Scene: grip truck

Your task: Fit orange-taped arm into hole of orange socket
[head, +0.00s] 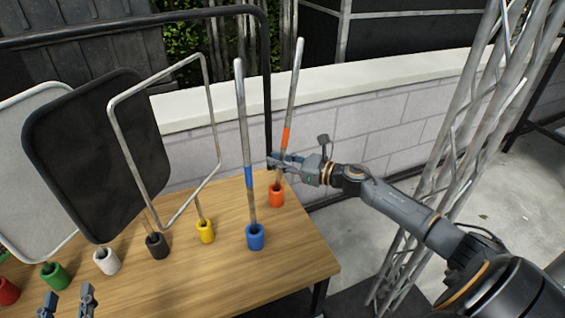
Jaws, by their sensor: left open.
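The orange-taped arm (294,88) is a thin metal pole with an orange band, leaning slightly right at the table's far right. Its lower end meets the mouth of the orange socket (277,197); I cannot tell how deep it sits. My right gripper (280,162) comes in from the right and is closed around the pole just below the tape, above the socket. The fingers partly hide the pole there. My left gripper (67,303) is open and empty at the bottom left edge, over the table's front and far from the orange-taped arm.
The blue socket (255,237) holds a blue-taped pole (244,130) close by on the left. Yellow (205,231), black (156,246), white (106,261), green and red sockets line the wooden table (290,262). Framed panels (95,150) stand at left. A metal truss (455,150) rises at right.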

